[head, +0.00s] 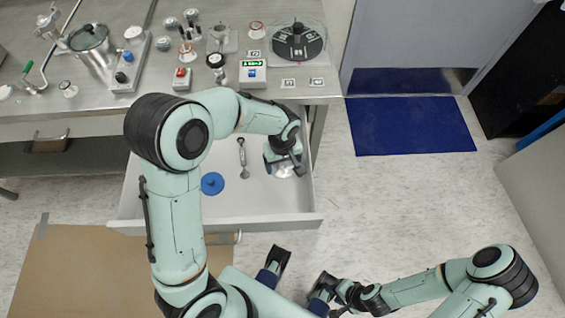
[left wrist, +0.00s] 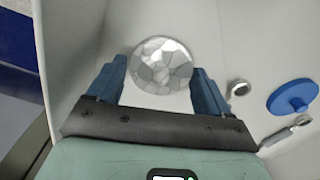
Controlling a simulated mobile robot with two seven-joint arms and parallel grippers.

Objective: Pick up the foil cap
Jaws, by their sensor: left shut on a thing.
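The foil cap (left wrist: 160,66) is a round, silvery, crinkled disc in the left wrist view, lying between the two blue fingers of my left gripper (left wrist: 160,72). In the head view the foil cap (head: 284,172) shows at the right side of the open drawer (head: 262,222), partly hidden by my left gripper (head: 282,163). My left gripper is shut on the cap, inside the drawer close to its right wall. My right gripper (head: 300,272) is open and empty at the bottom of the head view, in front of the drawer.
In the drawer lie a blue knobbed disc (head: 212,183) and a metal spoon-like tool (head: 242,158). The steel bench (head: 325,88) behind holds a gauge plate, a green-display box (head: 253,72) and several fittings. A blue mat (head: 410,125) lies on the floor at right.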

